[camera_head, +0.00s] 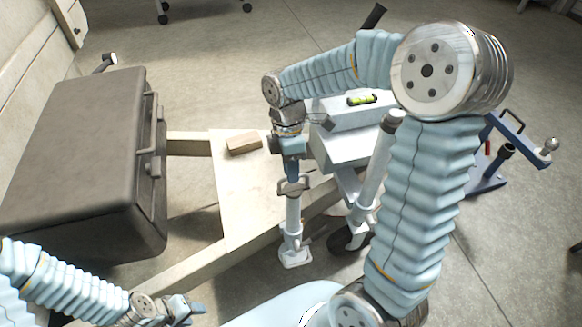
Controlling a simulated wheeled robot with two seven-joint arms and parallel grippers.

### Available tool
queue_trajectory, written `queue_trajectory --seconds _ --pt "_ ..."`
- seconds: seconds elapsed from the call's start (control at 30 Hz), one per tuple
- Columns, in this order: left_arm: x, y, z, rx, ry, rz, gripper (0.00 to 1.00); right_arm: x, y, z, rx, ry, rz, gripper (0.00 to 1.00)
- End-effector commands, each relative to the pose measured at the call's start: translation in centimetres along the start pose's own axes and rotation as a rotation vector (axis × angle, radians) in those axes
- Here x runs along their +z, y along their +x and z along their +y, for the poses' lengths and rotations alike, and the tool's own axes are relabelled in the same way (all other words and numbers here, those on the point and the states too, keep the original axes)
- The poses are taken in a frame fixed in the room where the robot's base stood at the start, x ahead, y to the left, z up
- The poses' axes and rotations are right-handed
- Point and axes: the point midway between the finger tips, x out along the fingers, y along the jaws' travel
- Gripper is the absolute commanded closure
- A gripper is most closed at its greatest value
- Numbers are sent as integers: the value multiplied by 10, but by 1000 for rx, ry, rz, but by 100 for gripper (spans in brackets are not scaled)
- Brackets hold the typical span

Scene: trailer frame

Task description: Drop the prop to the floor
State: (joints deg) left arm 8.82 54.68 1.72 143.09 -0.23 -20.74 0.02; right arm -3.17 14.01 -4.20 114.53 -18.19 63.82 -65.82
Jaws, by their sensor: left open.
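The prop (293,222) is a pale upright leg with a collar near its top and a flat foot (296,257). It stands beside the trailer frame, near the middle of the view. I cannot tell whether its foot touches the floor. My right gripper (291,168) points down at the top of the prop, and its fingers are partly hidden there. I cannot tell whether they are closed on it. My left gripper (192,311) is open and empty at the bottom left, away from the prop, and partly cut off by the picture's edge.
The trailer frame (190,268) has a pale board (245,190) with a small wooden block (243,142). A large dark box (75,150) sits left. A grey box (345,120) bears a green level (362,99). A blue stand (490,182) is at right.

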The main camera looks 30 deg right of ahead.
Motion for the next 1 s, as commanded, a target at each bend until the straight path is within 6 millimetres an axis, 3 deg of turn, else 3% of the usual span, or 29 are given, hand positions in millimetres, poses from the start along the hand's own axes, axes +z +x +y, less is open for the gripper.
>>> queue_trajectory --seconds 0.13,0.47,0.8,1.0 --pt "0 0 0 0 0 0 57 0 0 0 0 0 0 100" --pt "0 1 0 0 0 0 57 0 1 0 1 0 0 100" --pt "-1 29 -15 -6 -6 5 57 0 50 10 1 0 1 100" --pt "-2 26 -14 -6 -6 6 57 0 48 10 2 0 1 100"
